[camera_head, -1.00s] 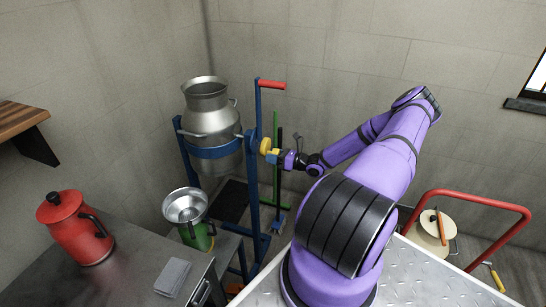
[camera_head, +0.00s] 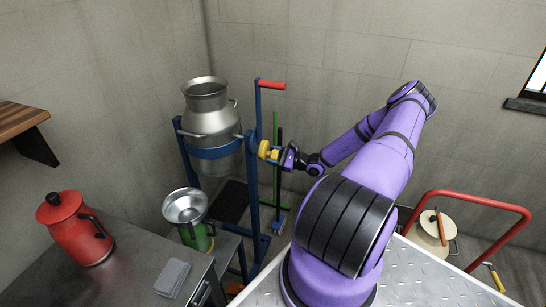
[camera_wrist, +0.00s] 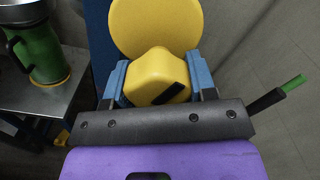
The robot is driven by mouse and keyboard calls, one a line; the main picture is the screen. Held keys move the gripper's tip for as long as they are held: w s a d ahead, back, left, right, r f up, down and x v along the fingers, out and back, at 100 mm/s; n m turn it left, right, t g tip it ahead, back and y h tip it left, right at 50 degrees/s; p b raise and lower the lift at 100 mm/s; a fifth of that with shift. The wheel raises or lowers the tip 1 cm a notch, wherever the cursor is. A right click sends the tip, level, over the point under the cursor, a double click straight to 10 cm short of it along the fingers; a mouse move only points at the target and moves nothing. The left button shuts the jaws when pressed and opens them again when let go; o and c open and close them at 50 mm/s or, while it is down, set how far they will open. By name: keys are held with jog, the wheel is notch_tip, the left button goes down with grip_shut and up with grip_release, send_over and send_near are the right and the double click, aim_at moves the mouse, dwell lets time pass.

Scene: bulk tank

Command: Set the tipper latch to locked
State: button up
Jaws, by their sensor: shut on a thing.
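The tipper latch is a yellow knob with a black mark (camera_wrist: 155,75) in front of a round yellow disc (camera_wrist: 155,25). In the head view the yellow latch (camera_head: 265,149) sits on the side of the blue tipper frame (camera_head: 253,190), by the metal milk can (camera_head: 211,120). My gripper (camera_wrist: 158,80) has its blue fingers on both sides of the knob and is shut on it. It also shows in the head view (camera_head: 277,155), reaching in from the right. The black mark slants toward the right finger. Any lock marking cannot be made out.
A red-handled lever (camera_head: 272,85) stands above the latch. A green can with a steel funnel (camera_head: 186,207) stands on a low stand to the left. A red pot (camera_head: 74,229) and grey cloth (camera_head: 172,277) are on the near counter. A green pole (camera_head: 276,170) stands behind my gripper.

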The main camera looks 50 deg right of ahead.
jog(key=shift+d+n, duration=0.1)
jog(key=shift+n, duration=1.6)
jog(key=o, duration=0.9)
jog(key=v, duration=1)
jog(key=shift+s+d, duration=0.1)
jog(key=shift+s, duration=0.3)
